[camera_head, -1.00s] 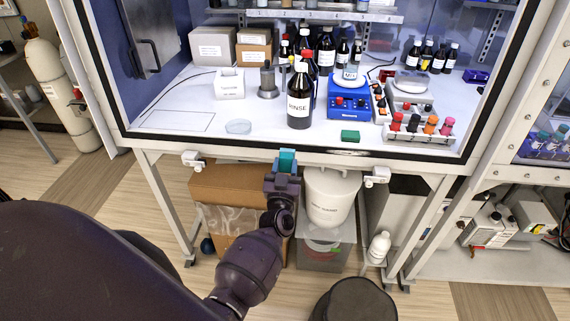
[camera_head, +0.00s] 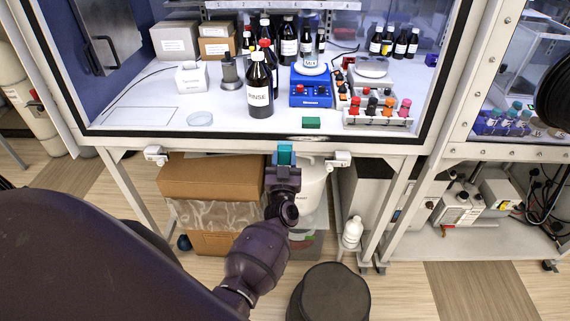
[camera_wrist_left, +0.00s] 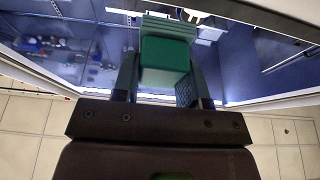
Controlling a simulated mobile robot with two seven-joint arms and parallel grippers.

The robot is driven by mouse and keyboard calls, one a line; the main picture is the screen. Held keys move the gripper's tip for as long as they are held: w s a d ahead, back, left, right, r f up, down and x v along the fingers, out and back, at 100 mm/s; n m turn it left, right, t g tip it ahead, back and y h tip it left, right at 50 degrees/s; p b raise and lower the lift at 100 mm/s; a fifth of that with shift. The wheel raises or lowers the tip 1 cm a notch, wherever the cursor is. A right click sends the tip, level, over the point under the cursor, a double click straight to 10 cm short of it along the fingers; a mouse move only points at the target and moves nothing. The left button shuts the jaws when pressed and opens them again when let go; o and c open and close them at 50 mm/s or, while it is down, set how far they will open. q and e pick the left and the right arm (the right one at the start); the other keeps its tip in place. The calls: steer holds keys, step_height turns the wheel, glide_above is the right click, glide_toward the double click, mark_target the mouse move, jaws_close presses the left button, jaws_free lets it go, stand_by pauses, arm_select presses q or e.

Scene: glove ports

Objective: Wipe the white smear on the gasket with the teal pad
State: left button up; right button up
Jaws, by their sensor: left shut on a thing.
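The teal pad (camera_head: 285,153) is held in my left gripper (camera_head: 284,167), just in front of the cabinet's lower front edge. The left wrist view shows the pad (camera_wrist_left: 166,52) as a layered block between the two fingers of the left gripper (camera_wrist_left: 160,78). The gasket (camera_head: 240,134) is the black strip along the bottom of the cabinet opening. A small pale smear (camera_head: 309,138) shows on it, slightly right of the pad. Pad and gasket look close but apart; exact distance is unclear. My right gripper is out of view.
Inside the cabinet stand a RINSE bottle (camera_head: 260,88), a blue stirrer (camera_head: 311,90), a rack of coloured caps (camera_head: 379,112) and a green block (camera_head: 311,122). White clamps (camera_head: 338,160) stick out below the edge. A cardboard box (camera_head: 210,178) stands underneath.

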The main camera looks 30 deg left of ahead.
arm_select(q)
steer(key=w, duration=0.1)
steer(key=w+a+b, duration=0.1)
steer(key=shift+w+a+f+b, duration=0.25)
steer(key=shift+w+b, duration=0.05)
steer(key=shift+w, duration=0.1)
steer(key=shift+w+a, duration=0.3)
steer(key=shift+w, duration=0.2)
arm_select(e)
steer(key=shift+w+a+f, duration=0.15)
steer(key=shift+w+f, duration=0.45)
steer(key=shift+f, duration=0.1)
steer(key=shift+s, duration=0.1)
arm_select(q)
steer(key=shift+b, duration=0.3)
steer(key=shift+w, duration=0.1)
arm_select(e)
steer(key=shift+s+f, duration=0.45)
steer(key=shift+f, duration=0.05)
arm_select(q)
steer(key=shift+w+a, duration=0.15)
steer(key=shift+a, duration=0.05)
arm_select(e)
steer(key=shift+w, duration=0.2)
arm_select(q)
steer(key=shift+w+a, duration=0.1)
steer(key=shift+w, duration=0.1)
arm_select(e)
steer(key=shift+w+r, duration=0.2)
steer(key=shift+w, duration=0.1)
